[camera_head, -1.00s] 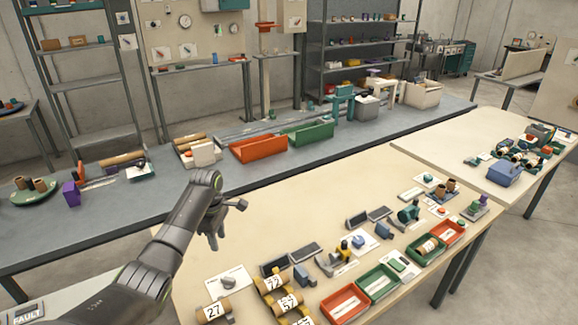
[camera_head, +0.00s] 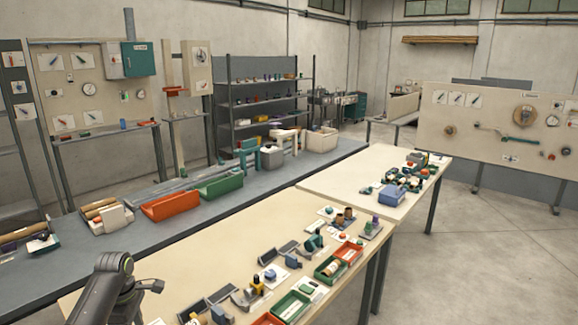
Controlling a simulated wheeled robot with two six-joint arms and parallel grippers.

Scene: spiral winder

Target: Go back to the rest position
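My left arm comes in at the bottom left, low in the picture. My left gripper (camera_head: 146,302) is over the near left part of the cream table (camera_head: 210,262). One finger points right and the other points down, apart from each other. I see nothing held between them, though the lower finger is partly cut off by the dark arm and frame edge. My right gripper is not in view.
Several parts and red and green trays (camera_head: 330,268) lie right of my gripper. A grey bench (camera_head: 110,265) with an orange bin (camera_head: 170,206) and a green bin (camera_head: 218,187) runs behind. Open floor (camera_head: 480,255) lies at the right.

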